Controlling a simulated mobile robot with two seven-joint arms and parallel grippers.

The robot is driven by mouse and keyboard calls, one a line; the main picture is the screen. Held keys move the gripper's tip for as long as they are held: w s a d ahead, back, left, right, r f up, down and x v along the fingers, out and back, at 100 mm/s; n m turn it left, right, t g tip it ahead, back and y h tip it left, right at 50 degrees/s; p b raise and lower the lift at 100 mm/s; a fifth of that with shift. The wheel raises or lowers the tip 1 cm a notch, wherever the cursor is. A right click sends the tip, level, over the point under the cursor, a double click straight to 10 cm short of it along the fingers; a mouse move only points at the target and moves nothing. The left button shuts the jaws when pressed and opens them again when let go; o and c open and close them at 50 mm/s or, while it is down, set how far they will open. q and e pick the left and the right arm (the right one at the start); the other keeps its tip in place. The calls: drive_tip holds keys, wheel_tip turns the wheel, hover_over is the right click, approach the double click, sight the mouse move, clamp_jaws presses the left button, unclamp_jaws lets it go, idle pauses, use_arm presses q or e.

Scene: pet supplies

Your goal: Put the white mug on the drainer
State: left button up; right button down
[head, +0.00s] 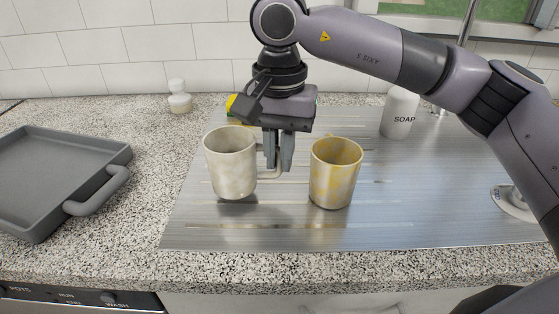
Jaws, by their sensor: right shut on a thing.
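The white mug (230,165), mottled off-white, is upright at the left part of the metal drainer (300,230). Its handle points right, toward my right gripper (278,165). My right gripper comes down from above and is shut on the mug's handle. A dark shadow lies just under the mug; I cannot tell whether its base touches the drainer. A yellow-stained mug (335,178) stands upright on the drainer close to the right of the gripper. My left gripper is not in view.
A grey tray (55,170) with a handle lies on the speckled counter (130,235) at left. A small white object (179,97) stands at the back. A soap bottle (401,115) stands behind, right. A yellow thing (231,102) is partly hidden behind my gripper. The drainer's front is clear.

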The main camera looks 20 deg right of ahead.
drive_tip(key=shift+f, duration=0.8)
drive_tip(key=shift+f, duration=0.1)
drive_tip(key=c, duration=1.1)
unclamp_jaws()
drive_tip(key=shift+c, duration=0.2)
wheel_tip(320, 180, up, 12)
drive_tip(key=shift+r+p, duration=0.15)
drive_tip(key=shift+p, duration=0.45)
